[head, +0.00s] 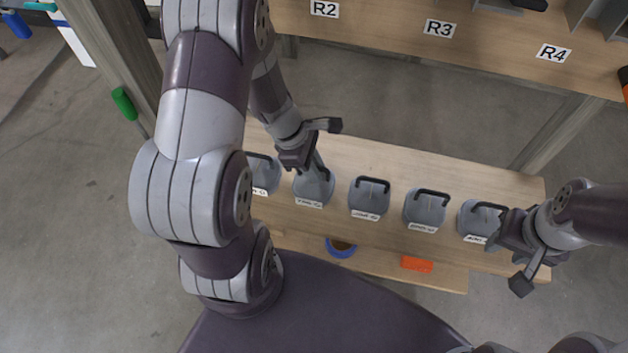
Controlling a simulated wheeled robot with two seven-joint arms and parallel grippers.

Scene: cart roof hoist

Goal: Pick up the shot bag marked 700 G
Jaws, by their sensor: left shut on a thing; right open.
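Several grey shot bags with dark handles and white labels stand in a row on a wooden shelf (400,165). My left gripper (321,170) is shut on the handle of the second bag from the left (314,190). That bag's label looks like 700 G, but the print is small. The bag appears upright at the row; I cannot tell whether it touches the shelf. My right gripper (507,265) is open beside the rightmost bag (474,218) and partly covers it. My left arm partly hides the leftmost bag (264,173).
Two more bags stand between the grippers, a middle one (369,197) and one to its right (425,208). A higher wooden board (385,22) carries labels R2, R3 and R4.

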